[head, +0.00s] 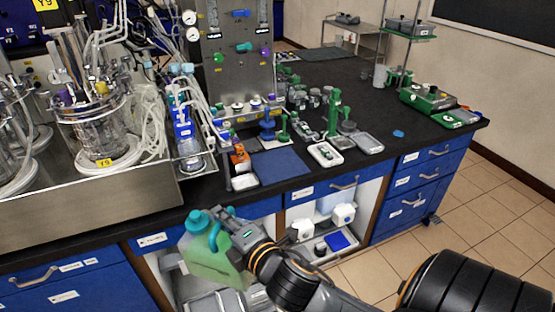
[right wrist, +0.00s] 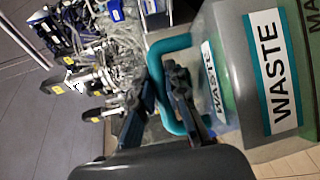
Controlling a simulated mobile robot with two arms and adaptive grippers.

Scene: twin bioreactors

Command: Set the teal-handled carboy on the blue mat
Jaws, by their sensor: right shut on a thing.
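The teal-handled carboy (head: 215,268) is a pale green, see-through jug with a teal cap and handle. It hangs in front of the bench, below the level of the top, slightly tilted. My right gripper (head: 228,230) is shut on its handle. In the right wrist view, the fingers (right wrist: 160,95) close on the teal handle, and the carboy (right wrist: 238,70) shows a WASTE label. The dark blue mat (head: 282,165) lies bare on the black bench top, behind and to the right of the carboy. My left gripper is in neither view.
Glass bioreactors (head: 95,125) stand at left. Open shelves (head: 322,236) are below the bench.

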